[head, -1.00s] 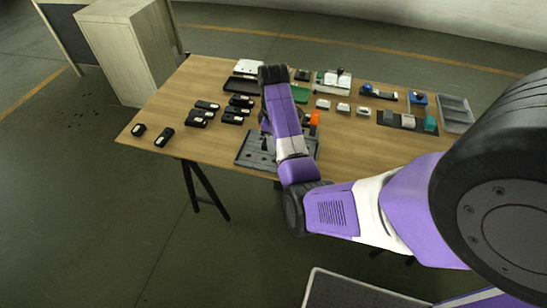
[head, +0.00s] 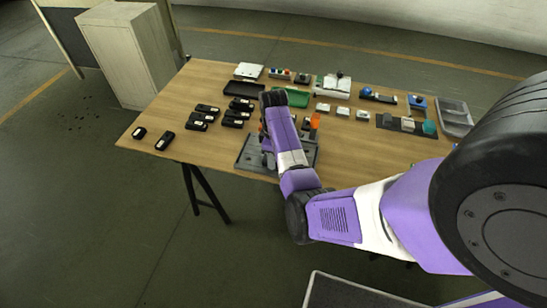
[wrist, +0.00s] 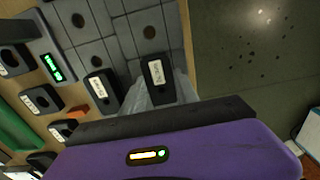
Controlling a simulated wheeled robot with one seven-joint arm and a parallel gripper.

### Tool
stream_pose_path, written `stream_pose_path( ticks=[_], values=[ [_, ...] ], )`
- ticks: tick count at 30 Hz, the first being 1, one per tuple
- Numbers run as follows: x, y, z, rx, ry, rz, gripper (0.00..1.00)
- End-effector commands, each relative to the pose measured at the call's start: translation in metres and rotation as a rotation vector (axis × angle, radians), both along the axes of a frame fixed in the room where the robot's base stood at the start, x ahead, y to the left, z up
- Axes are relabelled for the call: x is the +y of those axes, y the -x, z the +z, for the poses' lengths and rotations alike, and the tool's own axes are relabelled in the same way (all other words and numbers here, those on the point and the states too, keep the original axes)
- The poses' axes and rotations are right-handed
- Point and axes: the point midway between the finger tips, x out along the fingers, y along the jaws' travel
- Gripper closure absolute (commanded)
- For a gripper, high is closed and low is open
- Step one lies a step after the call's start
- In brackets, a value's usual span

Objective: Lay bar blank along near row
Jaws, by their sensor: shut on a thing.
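My gripper (wrist: 160,97) is shut on a black block with a white label, which I take as the bar blank (wrist: 156,73); the label is too small to read. The grey tray (wrist: 122,42) with square cells and dark round spots lies just beyond the blank in the wrist view. I cannot tell whether the blank touches the tray. Another black labelled block (wrist: 103,86) sits left of the held one, by the tray. In the head view the tray (head: 249,158) lies at the table's near edge, partly hidden by my arm; my gripper's fingertips and the blank are unclear there.
Several black labelled blocks (head: 207,109) stand left of the tray. An orange piece (head: 315,121) is close by its right. A green tray (head: 298,98), a black tray (head: 243,89) and small fixtures fill the back.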

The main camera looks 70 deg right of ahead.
Motion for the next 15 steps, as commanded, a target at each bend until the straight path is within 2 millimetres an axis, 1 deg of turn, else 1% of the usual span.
stream_pose_path(
  ticks=[7,8,9,11,15],
  values=[
    [-0.0003,0.0000,-0.0064,0.000,0.000,-0.001,1.00],
    [0.0002,0.0004,-0.0070,0.001,-0.001,-0.001,0.60],
    [0.0002,0.0004,-0.0067,0.001,-0.001,0.000,0.52],
    [0.0002,0.0004,-0.0067,0.001,-0.001,0.000,0.42],
    [0.0002,0.0003,-0.0066,0.001,-0.001,0.000,0.42]
  ],
)
